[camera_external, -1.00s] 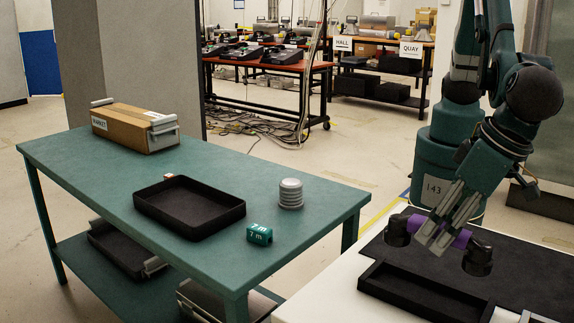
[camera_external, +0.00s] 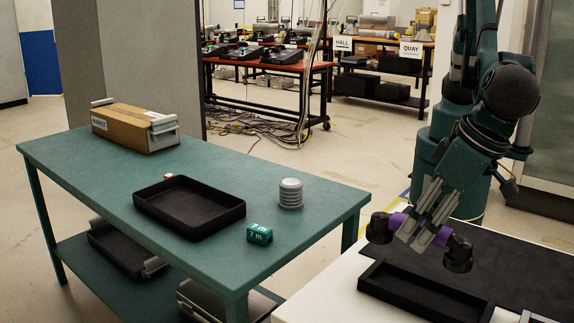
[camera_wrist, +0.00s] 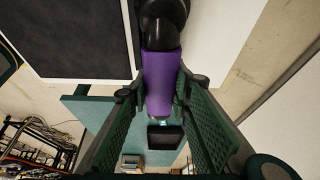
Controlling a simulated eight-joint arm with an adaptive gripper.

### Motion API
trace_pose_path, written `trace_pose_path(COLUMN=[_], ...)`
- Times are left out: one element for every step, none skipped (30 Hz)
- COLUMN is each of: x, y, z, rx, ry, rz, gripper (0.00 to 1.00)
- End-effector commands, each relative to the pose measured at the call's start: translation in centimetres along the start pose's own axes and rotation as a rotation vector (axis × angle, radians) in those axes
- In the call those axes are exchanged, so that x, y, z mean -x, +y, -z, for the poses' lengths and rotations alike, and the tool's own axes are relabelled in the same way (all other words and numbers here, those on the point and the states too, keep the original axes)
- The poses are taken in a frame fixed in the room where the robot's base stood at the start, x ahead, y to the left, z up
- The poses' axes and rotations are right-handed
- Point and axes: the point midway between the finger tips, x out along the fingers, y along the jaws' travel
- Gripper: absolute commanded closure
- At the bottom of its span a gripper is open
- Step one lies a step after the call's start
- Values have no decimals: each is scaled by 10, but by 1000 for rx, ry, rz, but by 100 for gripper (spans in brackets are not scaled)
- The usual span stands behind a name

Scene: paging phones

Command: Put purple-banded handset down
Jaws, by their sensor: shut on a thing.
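The purple-banded handset (camera_external: 396,222) is black at both ends with a purple middle. My gripper (camera_external: 424,231) is shut on its purple band and holds it in the air above the white table's left part. In the wrist view the purple band (camera_wrist: 160,80) sits between my gripper's two green finger pads (camera_wrist: 160,105), with one black end toward the top of the picture. The far end is hidden behind the band in that view. In the external view the handset slopes down to the right.
A black tray (camera_external: 362,284) stands on the white table (camera_external: 318,290) beside a dark mat (camera_external: 520,262). The green table (camera_external: 95,170) at left holds a black tray (camera_external: 240,214), a grey ribbed cylinder (camera_external: 291,193), a teal "7 m" block (camera_external: 260,234) and a brown box (camera_external: 130,129).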

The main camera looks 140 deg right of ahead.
Motion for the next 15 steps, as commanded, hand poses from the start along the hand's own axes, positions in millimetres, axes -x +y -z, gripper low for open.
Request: trace_pose_path(x=[-5, -8, -12, -16, -19, -23, -27, -30, -35, -38, -41, -46, -49, -53, -57], y=[-2, -3, -4, -6, -7, -8, -9, -10, -11, -12, -12, -13, -13, -14, -14], z=[11, 16, 25, 32, 39, 48, 55, 62, 72, 80, 87, 97, 104, 111, 121], rx=[0, 3, 8, 10, 14, 19, 22, 27, 32, 36, 40, 45, 49, 53, 57], ry=[0, 0, 0, 0, 0, 0, 0, 0, 0, 0, 0, -1, -1, 0, 0], rz=[1, 2, 3, 4, 6, 8, 10, 11, 13, 14, 17, 19, 20, 21, 23], gripper=[95, 95, 95, 95, 95, 95, 95, 95, 95, 95, 95, 95, 95, 95, 95])
